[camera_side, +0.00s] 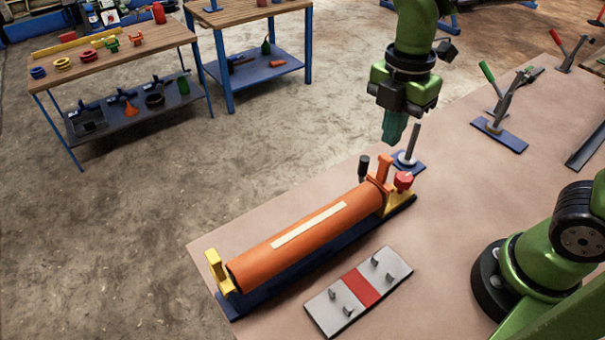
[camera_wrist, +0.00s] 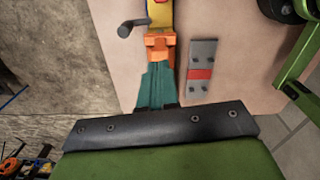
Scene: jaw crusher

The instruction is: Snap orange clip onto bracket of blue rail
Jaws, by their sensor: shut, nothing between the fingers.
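The blue rail (camera_side: 275,284) lies on the bench under a long orange cylinder (camera_side: 305,236). A yellow bracket (camera_side: 400,199) stands at its right end, and another (camera_side: 213,272) at its left end. The orange clip (camera_side: 384,169) stands upright at the right-end bracket; in the wrist view the clip (camera_wrist: 160,46) shows against the yellow bracket (camera_wrist: 160,13). I cannot tell whether it is fully seated. My gripper (camera_side: 391,138) points down above and beyond that end, its teal fingers shut and empty. In the wrist view the fingertips (camera_wrist: 157,66) appear just below the clip, apparently apart from it.
A red knob (camera_side: 403,181) and a black handle (camera_side: 363,167) flank the clip. A metal post (camera_side: 412,141) on a blue base stands close behind the gripper. A grey plate with a red band (camera_side: 361,287) lies in front of the rail. Toggle clamps (camera_side: 498,118) stand at right.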

